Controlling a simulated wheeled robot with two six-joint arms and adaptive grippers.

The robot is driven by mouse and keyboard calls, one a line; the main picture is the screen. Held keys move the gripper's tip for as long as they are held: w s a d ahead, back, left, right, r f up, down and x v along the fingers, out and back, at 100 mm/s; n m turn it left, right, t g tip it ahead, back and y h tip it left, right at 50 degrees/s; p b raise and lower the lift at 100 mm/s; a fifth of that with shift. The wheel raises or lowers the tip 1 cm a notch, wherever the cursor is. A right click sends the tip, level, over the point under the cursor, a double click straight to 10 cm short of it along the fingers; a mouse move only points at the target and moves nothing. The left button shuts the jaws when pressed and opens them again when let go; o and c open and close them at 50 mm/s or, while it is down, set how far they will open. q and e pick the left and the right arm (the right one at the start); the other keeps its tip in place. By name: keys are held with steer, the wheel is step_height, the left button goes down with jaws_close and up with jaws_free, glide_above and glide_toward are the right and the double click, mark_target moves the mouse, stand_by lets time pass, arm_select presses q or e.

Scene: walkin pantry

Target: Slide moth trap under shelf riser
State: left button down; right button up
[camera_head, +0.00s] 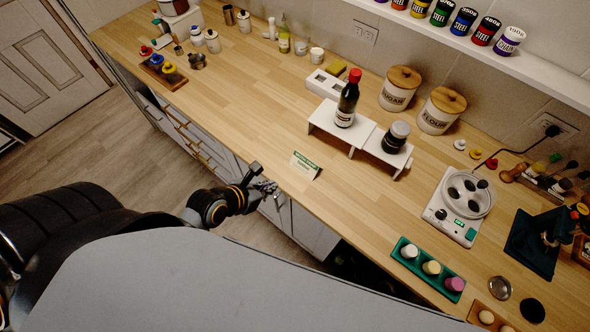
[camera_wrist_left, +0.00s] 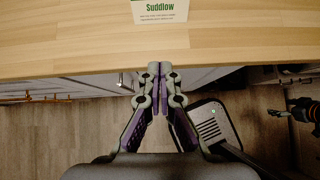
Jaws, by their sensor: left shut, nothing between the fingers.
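The moth trap, a small white card with a green strip (camera_head: 304,165), rests on the wooden counter near its front edge. It also shows in the left wrist view, cut by the top edge, with green lettering (camera_wrist_left: 161,10). The white shelf riser (camera_head: 325,118) stands farther back, with a lower step to its right. My left gripper (camera_head: 270,187) is just off the counter's front edge, in front of the card and apart from it. Its fingertips (camera_wrist_left: 159,70) are together and empty. A dark, orange-ringed part at the left wrist view's right edge may be my right gripper (camera_wrist_left: 292,114); its fingers are unclear.
A dark red-capped bottle (camera_head: 347,100) stands on the riser's upper step and a dark jar (camera_head: 396,137) on the lower. Canisters (camera_head: 400,88) stand behind. A green tray (camera_head: 428,272) lies front right. The counter between card and riser is clear.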

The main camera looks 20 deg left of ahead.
mark_target(301, 171)
arm_select(q)
steer(key=x, duration=1)
steer(key=shift+w+r+p, duration=0.1)
steer(key=shift+w+p, duration=0.05)
steer(key=shift+p, duration=0.2)
steer(key=shift+w+d+r+p, duration=0.1)
steer(key=shift+w+d+p, duration=0.15)
steer(key=shift+w, duration=0.3)
steer(key=shift+w+d+r+p, duration=0.1)
steer(key=shift+w+d+p, duration=0.15)
steer(key=shift+w, duration=0.35)
steer(key=shift+w+d+f, duration=0.15)
steer(key=shift+w+d, duration=0.05)
steer(key=shift+w, duration=0.35)
